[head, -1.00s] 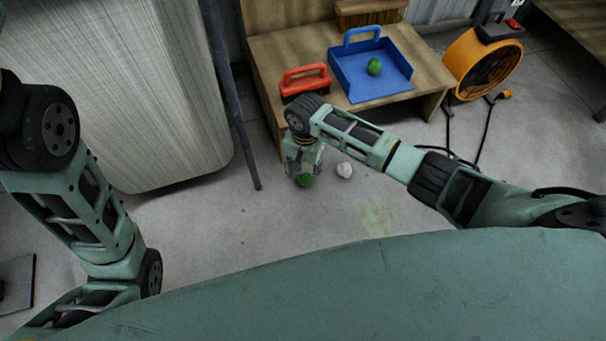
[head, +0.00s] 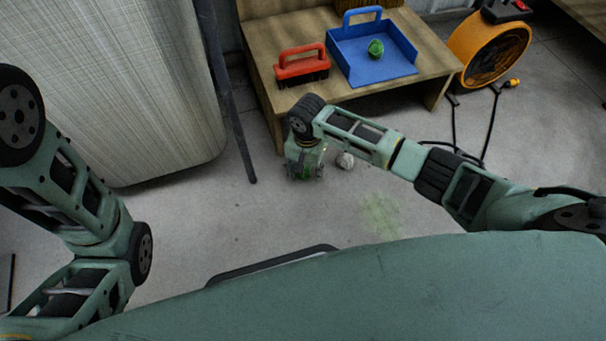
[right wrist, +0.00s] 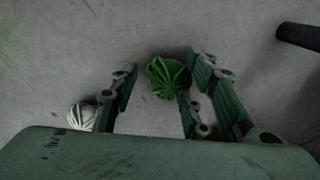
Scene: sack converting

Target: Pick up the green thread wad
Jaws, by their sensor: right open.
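A green thread wad (right wrist: 168,76) lies on the concrete floor in the right wrist view. My right gripper (right wrist: 160,92) is open, with fingers on both sides of the wad. The wad is nearer the fingers on the right of that picture; whether they touch it I cannot tell. In the head view my right gripper (head: 304,172) points down at the floor and hides most of this wad. Another green wad (head: 376,49) sits in the blue tray (head: 384,88) on the low wooden table. My left arm shows at the left, but its gripper is out of view.
A white wad (head: 345,161) lies on the floor close by my right gripper and shows in the right wrist view (right wrist: 82,116). A red-handled brush (head: 301,68) stands on the wooden table (head: 345,98). An orange fan (head: 488,52) stands at right. A dark pole (head: 238,140) is at left.

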